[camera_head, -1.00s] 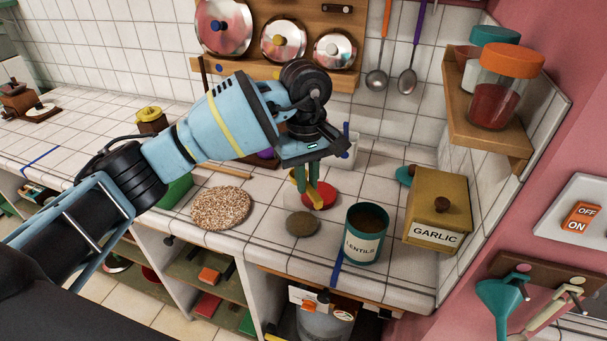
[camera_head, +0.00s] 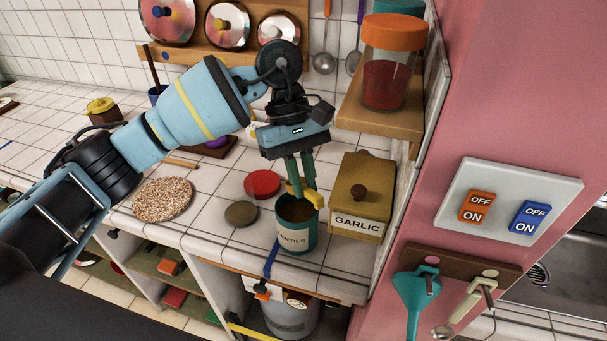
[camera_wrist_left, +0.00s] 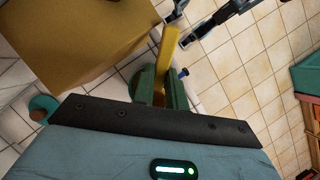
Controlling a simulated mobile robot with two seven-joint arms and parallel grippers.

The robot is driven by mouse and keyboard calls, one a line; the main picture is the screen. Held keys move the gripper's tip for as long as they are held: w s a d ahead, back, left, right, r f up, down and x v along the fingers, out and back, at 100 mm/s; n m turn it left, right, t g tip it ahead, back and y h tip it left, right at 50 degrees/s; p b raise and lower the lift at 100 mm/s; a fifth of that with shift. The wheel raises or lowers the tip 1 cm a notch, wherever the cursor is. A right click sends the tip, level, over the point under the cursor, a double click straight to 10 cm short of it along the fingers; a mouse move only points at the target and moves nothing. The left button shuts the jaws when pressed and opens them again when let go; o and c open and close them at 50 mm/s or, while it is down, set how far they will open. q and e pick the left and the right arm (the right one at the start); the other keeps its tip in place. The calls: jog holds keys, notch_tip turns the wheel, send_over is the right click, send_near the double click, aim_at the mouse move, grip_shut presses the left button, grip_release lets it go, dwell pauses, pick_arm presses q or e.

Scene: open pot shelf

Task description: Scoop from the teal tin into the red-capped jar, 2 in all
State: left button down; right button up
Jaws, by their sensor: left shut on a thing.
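The teal tin (camera_head: 297,238), labelled as lentils, stands open near the counter's front edge with brown contents. My left gripper (camera_head: 301,190) is directly above its mouth, shut on a yellow scoop (camera_head: 312,199). The scoop is at the tin's rim; its lower end is hidden. In the left wrist view the scoop (camera_wrist_left: 167,52) shows between the green fingers (camera_wrist_left: 160,88). A red round cap (camera_head: 262,184) is on the counter left of the tin. A brown-green round patch (camera_head: 241,214) is in front of it; faint clear edges suggest glass, but I cannot tell the jar's outline. My right gripper is not in view.
A yellow garlic box (camera_head: 360,195) stands close right of the tin. Above it a wooden shelf (camera_head: 382,120) holds an orange-capped jar (camera_head: 388,85) of red contents. A speckled round mat (camera_head: 162,199) lies left. A blue strip (camera_head: 272,258) crosses the counter edge.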

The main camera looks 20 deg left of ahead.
pick_arm(q)
jog(key=shift+d, duration=0.15)
jog(key=shift+r, duration=0.1)
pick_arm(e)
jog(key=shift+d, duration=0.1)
pick_arm(q)
jog(key=shift+s, duration=0.1)
jog(key=shift+f, duration=0.25)
jog(key=shift+w+a+f+b, duration=0.15)
jog(key=shift+f, duration=0.5)
jog(key=shift+w+a+f+b, duration=0.1)
jog(key=shift+w+f+b, duration=0.1)
jog(key=shift+f, duration=0.45)
jog(key=shift+w+a+f+b, duration=0.1)
jog(key=shift+a+f+b, duration=0.05)
jog(key=shift+f, duration=1.7)
jog(key=shift+a+f+b, duration=0.1)
jog(key=shift+f+b, duration=0.35)
jog(key=shift+b, duration=0.05)
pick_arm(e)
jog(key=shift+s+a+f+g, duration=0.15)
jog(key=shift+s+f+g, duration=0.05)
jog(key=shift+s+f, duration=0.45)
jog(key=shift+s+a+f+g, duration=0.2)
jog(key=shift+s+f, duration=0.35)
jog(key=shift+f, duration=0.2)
pick_arm(q)
jog(key=shift+f, duration=0.15)
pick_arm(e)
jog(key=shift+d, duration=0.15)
